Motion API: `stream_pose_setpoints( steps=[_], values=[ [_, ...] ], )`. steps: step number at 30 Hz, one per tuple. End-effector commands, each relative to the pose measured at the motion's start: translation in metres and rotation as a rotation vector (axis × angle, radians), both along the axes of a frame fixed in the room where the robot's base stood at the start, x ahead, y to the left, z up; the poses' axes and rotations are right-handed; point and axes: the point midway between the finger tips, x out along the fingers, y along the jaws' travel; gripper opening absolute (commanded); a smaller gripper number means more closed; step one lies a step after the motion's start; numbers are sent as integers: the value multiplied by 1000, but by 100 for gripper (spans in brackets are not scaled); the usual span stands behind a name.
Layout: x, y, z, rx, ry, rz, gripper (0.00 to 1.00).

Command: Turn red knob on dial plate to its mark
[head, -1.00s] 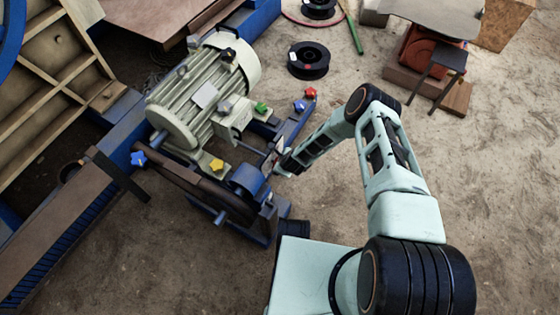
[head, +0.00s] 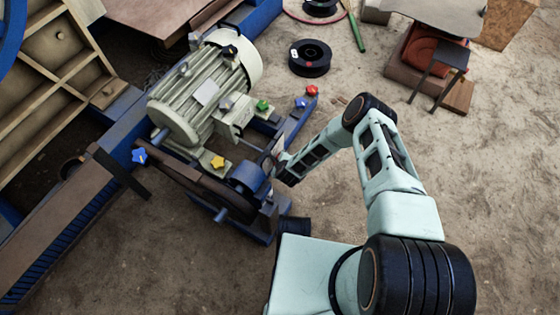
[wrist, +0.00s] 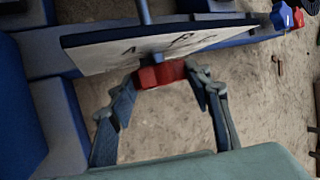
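The dial plate (wrist: 110,52) is a pale panel with dark markings, seen nearly edge-on in the wrist view. The red knob (wrist: 162,75) sticks out from its near face at the middle. My gripper (wrist: 162,76) has its two fingertips against the left and right sides of the red knob, and the fingers look closed on it. In the head view my gripper (head: 279,165) reaches the plate at the right side of the blue machine frame. The knob is hidden there. The markings are too slanted to read, so I cannot tell where the knob points.
A grey motor (head: 205,92) stands on the blue frame behind. Star knobs in yellow (head: 217,162), green (head: 263,105), blue (head: 139,156) and red (head: 312,90) sit around it. A black spool (head: 310,58) lies on the floor. Bare ground lies right of my arm.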

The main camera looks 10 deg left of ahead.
Motion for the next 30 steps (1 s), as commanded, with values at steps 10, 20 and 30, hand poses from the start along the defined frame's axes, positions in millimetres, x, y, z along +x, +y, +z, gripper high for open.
stream_pose_setpoints(
  steps=[10, 20, 30],
  values=[
    [0, 0, 0, 1, 0, -1, 61],
    [-10, -4, 16, 2, 1, 0, 61],
    [-40, -15, 59, 1, 1, 0, 61]
  ],
)
